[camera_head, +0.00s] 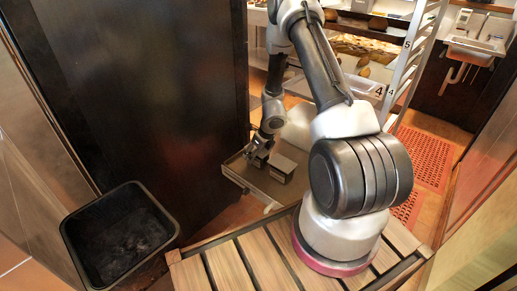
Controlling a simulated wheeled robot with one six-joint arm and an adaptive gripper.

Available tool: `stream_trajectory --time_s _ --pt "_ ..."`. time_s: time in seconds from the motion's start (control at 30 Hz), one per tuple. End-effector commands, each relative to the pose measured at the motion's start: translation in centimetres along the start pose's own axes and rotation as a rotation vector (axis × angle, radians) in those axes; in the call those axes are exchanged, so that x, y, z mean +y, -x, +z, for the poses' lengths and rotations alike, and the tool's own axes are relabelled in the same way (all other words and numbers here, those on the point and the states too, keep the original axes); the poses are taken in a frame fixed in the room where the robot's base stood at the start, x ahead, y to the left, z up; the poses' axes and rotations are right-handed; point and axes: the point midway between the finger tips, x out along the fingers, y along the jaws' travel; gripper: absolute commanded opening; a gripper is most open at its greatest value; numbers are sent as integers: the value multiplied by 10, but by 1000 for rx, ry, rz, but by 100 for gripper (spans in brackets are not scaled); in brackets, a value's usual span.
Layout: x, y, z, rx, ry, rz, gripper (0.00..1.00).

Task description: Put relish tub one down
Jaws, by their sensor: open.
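A small grey box-shaped tub (281,168), which looks like the relish tub, sits on a metal tray-like surface (257,186) beyond the slatted wooden top. No label can be read on it. My gripper (259,160) is open and low over the same surface, just left of the tub. The gripper is small in the picture, and I cannot tell whether its fingers touch the tub. My forearm and wrist hide part of the area behind it.
A tall dark panel (150,85) stands close to the left of my gripper. A black open bin (150,207) is at the lower left. A numbered white rack (408,55) with trays stands behind, and red floor mats (422,158) lie on the right.

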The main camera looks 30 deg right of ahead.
Motion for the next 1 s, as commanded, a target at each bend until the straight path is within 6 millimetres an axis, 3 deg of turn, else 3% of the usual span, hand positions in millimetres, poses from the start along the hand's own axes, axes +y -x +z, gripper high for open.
stream_trajectory --time_s 0.4,0.63,0.73,0.87,1.0 --pt "0 86 1 -3 3 -2 84" --pt "0 114 1 -3 9 0 84" --pt "4 134 12 -24 90 7 84" --pt "22 193 39 -90 387 26 84" --pt "57 280 56 -157 875 40 84"
